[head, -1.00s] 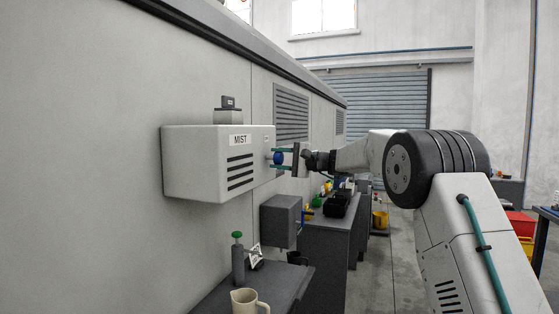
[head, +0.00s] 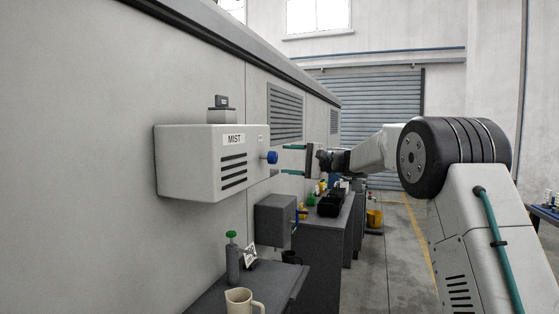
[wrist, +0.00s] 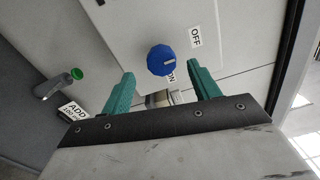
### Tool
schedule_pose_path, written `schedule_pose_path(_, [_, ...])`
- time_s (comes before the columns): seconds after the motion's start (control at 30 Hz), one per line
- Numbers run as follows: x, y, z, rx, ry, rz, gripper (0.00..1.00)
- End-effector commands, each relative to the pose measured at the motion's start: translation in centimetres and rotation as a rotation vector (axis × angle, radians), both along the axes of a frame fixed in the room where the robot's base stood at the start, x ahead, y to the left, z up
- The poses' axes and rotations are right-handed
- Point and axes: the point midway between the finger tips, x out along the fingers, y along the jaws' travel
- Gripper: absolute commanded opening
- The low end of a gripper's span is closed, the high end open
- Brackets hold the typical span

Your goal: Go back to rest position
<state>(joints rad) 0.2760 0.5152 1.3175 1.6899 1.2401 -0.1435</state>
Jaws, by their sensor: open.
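My gripper (head: 294,159) is open and empty, its two green fingers pointing left toward the MIST box (head: 200,165). The blue knob (head: 271,157) sticks out from the right face of that white box. The fingertips are a little to the right of the knob and clear of it. In the wrist view the blue knob (wrist: 161,60) lies beyond and between the open fingers (wrist: 160,80). A white OFF label (wrist: 195,37) is beside it, and an ON label is partly hidden by the knob. The white mark on the knob points toward the OFF label side.
A bench (head: 262,289) below holds a cream jug (head: 240,302) and a grey bottle with a green top (head: 232,262). A grey box (head: 274,220) is on the wall under the MIST box. Farther benches carry dark containers (head: 329,205). Open floor (head: 390,260) lies to the right.

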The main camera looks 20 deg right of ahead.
Motion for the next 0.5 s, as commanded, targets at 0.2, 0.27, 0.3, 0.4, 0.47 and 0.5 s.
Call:
schedule_pose_path(0.2, [-0.91,-1.25,-0.1,0.001,0.001,0.0,0.61])
schedule_pose_path(0.27, [-0.95,-1.28,-0.1,0.001,0.001,0.0,0.61])
schedule_pose_path(0.3, [-0.94,-1.28,-0.09,0.001,0.001,0.0,0.61])
schedule_pose_path(0.4, [-0.93,-1.25,-0.09,0.0,0.0,0.0,0.61])
schedule_pose_path(0.47, [-0.93,-1.24,-0.07,0.0,0.0,0.0,0.61])
schedule_pose_path(0.5, [-0.92,-1.23,-0.07,0.0,0.0,0.0,0.61])
